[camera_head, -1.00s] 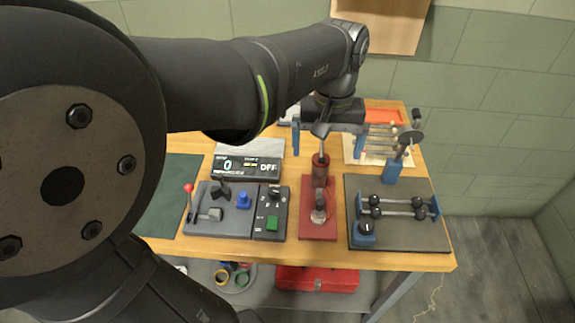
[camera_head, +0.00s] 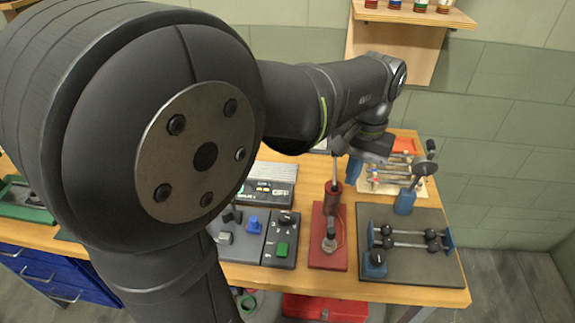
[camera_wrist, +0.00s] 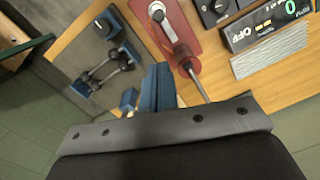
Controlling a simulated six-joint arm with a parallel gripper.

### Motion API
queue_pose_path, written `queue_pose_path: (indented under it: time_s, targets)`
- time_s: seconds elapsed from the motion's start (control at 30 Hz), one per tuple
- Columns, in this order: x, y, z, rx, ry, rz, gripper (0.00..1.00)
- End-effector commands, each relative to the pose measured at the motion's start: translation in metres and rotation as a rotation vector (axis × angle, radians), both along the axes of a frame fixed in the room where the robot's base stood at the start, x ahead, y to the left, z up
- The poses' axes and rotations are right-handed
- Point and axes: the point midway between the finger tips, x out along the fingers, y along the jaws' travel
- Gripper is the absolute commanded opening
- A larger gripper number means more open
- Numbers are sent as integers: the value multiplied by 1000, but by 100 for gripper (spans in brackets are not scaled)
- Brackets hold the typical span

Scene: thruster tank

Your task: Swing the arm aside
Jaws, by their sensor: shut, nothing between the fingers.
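My gripper (camera_head: 354,168) hangs at the end of my black arm over the back of the workbench (camera_head: 305,292). In the wrist view my gripper (camera_wrist: 157,72) shows as two blue fingers side by side, shut and empty. Beside the fingers stands a thin metal rod in a dark red cylinder (camera_head: 333,194) on a red base plate (camera_head: 319,258). In the head view the rod rises just left of the fingers. I cannot tell how close they are to it.
A dark board (camera_head: 420,266) with rods and black balls lies at right, with a blue post (camera_head: 404,201) behind it. A control panel (camera_head: 235,246) with knobs and a green button (camera_head: 282,249) is at left. A wall shelf (camera_head: 415,13) holds several small containers. Floor lies clear beyond the right edge.

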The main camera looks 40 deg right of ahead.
Motion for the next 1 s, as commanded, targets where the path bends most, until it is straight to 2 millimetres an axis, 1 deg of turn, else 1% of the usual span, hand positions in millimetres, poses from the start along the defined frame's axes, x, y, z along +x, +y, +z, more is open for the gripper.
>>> queue_pose_path:
  time_s: [0.03, 0.2, 0.3, 0.4, 0.53, 0.83, 0.93, 1.0]
  targets:
    - [-3, -10, -8, 28, 8, -85, 0]
    - [-11, -34, -27, 102, 36, -349, 0]
    - [-15, -43, -36, 131, 52, -460, 0]
    - [-17, -49, -41, 151, 63, -531, 0]
    - [-18, -52, -44, 161, 69, -567, 0]
    - [-18, -51, -44, 161, 70, -567, 0]
    - [-18, -50, -49, 162, 70, -567, 0]
    - [-18, -48, -57, 163, 71, -567, 0]
